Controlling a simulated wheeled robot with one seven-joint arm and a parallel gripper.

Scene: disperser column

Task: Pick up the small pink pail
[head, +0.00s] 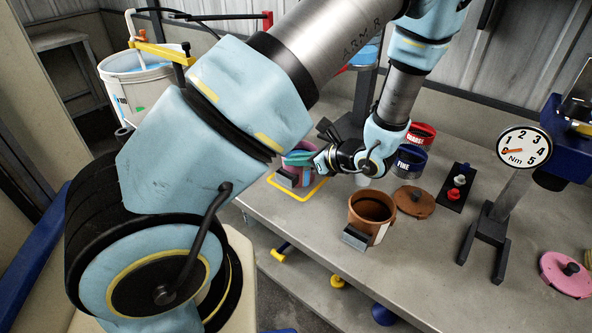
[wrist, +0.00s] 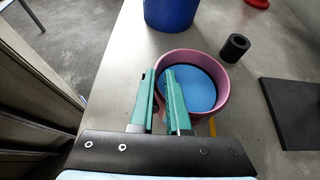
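The small pink pail (wrist: 222,106) stands on the table in the wrist view, with a blue surface inside it. In the head view the pail (head: 301,158) is partly hidden by my gripper and arm. My gripper (wrist: 160,72) has green fingers at the pail's left rim in the wrist view. One finger is over the pail's inside and the other is outside, with a narrow gap between them. I cannot tell whether they press on the wall. The gripper also shows in the head view (head: 297,158).
A yellow frame (head: 297,198) is by the pail. A brown pot (head: 364,208), a brown lid (head: 413,203), a blue FINE pail (head: 409,163) and a red COARSE pail (head: 421,136) stand to the right. A torque gauge (head: 524,148) stands further right. The table's front edge is close.

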